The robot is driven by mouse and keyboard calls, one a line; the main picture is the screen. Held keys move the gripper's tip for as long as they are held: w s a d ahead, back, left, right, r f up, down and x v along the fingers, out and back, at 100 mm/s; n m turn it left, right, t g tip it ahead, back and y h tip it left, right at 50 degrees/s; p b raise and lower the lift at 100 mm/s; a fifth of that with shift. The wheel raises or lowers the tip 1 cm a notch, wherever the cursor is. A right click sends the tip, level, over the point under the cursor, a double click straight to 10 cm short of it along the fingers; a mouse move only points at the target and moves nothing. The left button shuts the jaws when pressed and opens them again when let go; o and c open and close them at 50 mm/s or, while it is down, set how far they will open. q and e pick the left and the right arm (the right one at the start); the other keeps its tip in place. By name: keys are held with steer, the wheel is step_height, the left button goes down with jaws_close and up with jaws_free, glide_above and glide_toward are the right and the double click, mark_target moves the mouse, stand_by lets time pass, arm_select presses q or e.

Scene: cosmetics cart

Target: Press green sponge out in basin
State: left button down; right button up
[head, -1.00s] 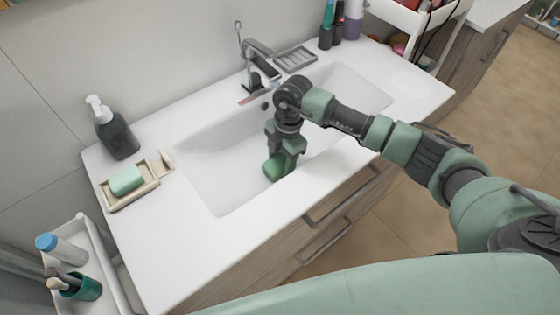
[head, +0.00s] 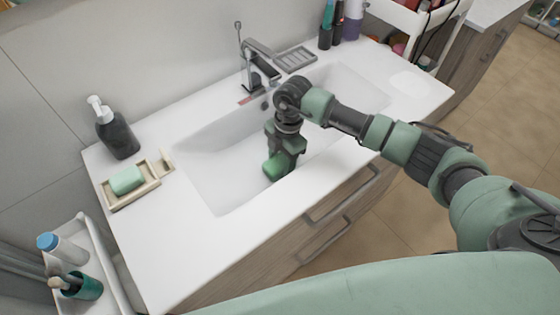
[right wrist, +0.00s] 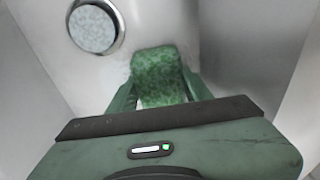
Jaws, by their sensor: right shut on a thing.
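The green sponge (head: 274,167) is low inside the white basin (head: 222,190), left of the middle. My right gripper (head: 283,164) reaches down into the basin and is shut on the sponge. In the right wrist view the mottled green sponge (right wrist: 160,75) sits between the two fingers of the gripper (right wrist: 165,98). The basin floor (right wrist: 75,70) shows around it, with a round metal drain (right wrist: 96,27) beside it at the upper left. I cannot tell whether the sponge touches the basin floor. My left gripper is not in view.
A faucet (head: 258,68) stands behind the basin, close to my right wrist. A grey soap dispenser (head: 117,136) and a tray (head: 144,189) with a green soap bar (head: 127,180) are on the left counter. A ridged soap dish (head: 295,58) lies right of the faucet.

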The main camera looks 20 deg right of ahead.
mark_target(280, 161)
steer(key=shift+r+p, duration=3.25)
steer(key=shift+r, duration=0.5)
step_height(280, 161, up, 8)
steer(key=p, duration=0.6)
steer(key=shift+f, duration=0.25)
